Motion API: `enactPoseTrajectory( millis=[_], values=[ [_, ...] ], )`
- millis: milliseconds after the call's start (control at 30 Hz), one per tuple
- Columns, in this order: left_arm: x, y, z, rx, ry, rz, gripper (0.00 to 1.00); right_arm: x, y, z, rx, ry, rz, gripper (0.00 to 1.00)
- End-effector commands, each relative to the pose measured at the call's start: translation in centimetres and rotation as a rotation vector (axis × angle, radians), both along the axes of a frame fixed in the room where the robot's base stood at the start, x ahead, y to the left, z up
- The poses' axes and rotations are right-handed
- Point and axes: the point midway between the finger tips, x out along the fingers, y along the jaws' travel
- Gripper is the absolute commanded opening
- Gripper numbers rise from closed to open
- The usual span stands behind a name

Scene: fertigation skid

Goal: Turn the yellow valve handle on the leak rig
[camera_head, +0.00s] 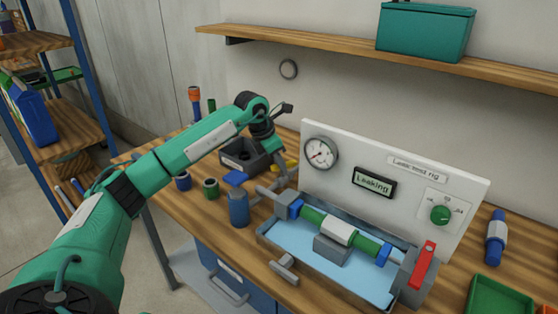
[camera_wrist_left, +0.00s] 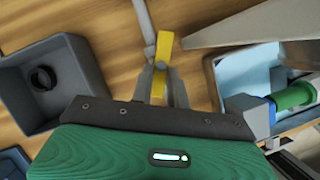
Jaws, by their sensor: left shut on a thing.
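The leak rig has a white panel (camera_head: 390,185) with a gauge and a display reading "Leaking". Below it a shallow water tray (camera_head: 268,238) holds a green and white pipe (camera_head: 340,231). The yellow valve handle (camera_wrist_left: 165,45) stands at the left of the rig; in the head view only bits of yellow (camera_head: 279,166) show behind my gripper. My left gripper (camera_wrist_left: 163,80) is shut on the yellow handle, one finger on each side. Its arm comes in from the left in the head view. My right gripper is not in view.
A dark open bin (camera_head: 229,165) sits behind the gripper, also seen in the wrist view (camera_wrist_left: 85,50). A red lever (camera_head: 424,265) is at the tray's right end. A shelf (camera_head: 320,41) runs above.

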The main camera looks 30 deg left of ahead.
Motion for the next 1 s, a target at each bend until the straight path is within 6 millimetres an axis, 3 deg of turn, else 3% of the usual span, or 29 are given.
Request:
enactPoseTrajectory(
  millis=[233,533,1000],
  values=[
    [0.4,0.4,0.2,-0.002,-0.002,-0.231,0.0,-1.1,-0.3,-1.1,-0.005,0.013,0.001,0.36],
    [0.8,0.6,0.3,-0.001,-0.003,-0.517,0.0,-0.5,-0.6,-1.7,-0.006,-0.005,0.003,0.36],
    [1.5,0.8,0.2,0.0,-0.003,-0.917,0.0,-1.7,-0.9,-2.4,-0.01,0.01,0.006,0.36]
  ],
)
